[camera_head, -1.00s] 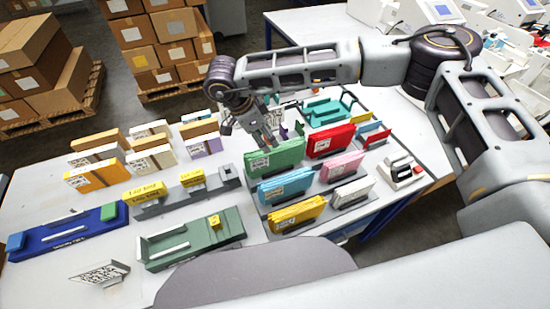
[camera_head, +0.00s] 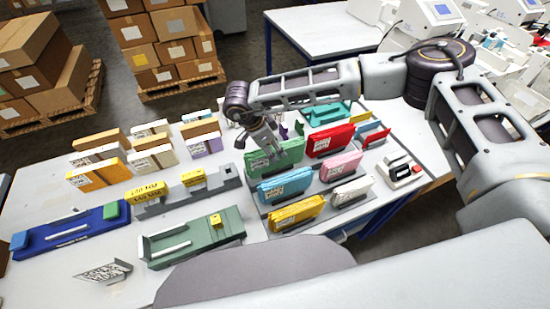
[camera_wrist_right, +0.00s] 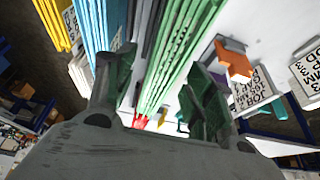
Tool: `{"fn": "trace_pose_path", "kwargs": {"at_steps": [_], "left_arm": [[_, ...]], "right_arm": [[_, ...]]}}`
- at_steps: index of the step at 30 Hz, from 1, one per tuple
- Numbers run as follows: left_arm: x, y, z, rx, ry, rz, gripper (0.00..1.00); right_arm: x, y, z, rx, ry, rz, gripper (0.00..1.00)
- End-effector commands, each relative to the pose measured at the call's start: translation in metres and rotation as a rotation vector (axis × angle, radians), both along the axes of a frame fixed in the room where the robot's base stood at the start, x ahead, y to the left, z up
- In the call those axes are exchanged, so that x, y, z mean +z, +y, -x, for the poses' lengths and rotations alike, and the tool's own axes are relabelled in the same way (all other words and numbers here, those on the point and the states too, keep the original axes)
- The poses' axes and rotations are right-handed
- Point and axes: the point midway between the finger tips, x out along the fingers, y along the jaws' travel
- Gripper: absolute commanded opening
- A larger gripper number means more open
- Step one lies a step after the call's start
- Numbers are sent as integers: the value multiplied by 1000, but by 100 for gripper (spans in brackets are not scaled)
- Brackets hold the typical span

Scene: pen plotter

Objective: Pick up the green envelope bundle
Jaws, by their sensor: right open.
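The green envelope bundle (camera_head: 284,155) stands upright in the grey rack in the head view, behind the light blue bundle. My right gripper (camera_head: 264,140) is at the bundle's upper left part, pointing down. In the right wrist view, the green bundle (camera_wrist_right: 180,50) runs between the two fingers of the open right gripper (camera_wrist_right: 160,68). A gap shows beside the bundle, and I cannot tell whether either finger touches it. My left gripper is in neither view.
Light blue (camera_head: 285,186), yellow (camera_head: 297,213), red (camera_head: 331,140) and pink (camera_head: 342,165) bundles stand close by in the rack. Orange and white bundles stand at the left. A green tray (camera_head: 190,240) and blue tray (camera_head: 70,235) lie in front.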

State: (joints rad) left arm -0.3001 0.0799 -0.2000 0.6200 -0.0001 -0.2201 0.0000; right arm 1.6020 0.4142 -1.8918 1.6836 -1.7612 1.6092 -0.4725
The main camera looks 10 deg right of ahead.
Motion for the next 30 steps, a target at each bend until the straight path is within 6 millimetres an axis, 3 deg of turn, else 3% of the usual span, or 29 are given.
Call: {"fn": "trace_pose_path", "kwargs": {"at_steps": [18,30], "left_arm": [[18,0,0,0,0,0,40],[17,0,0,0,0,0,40]], "right_arm": [[-44,-20,-6,-1,0,1,54],[-47,-21,-6,0,0,0,54]]}}
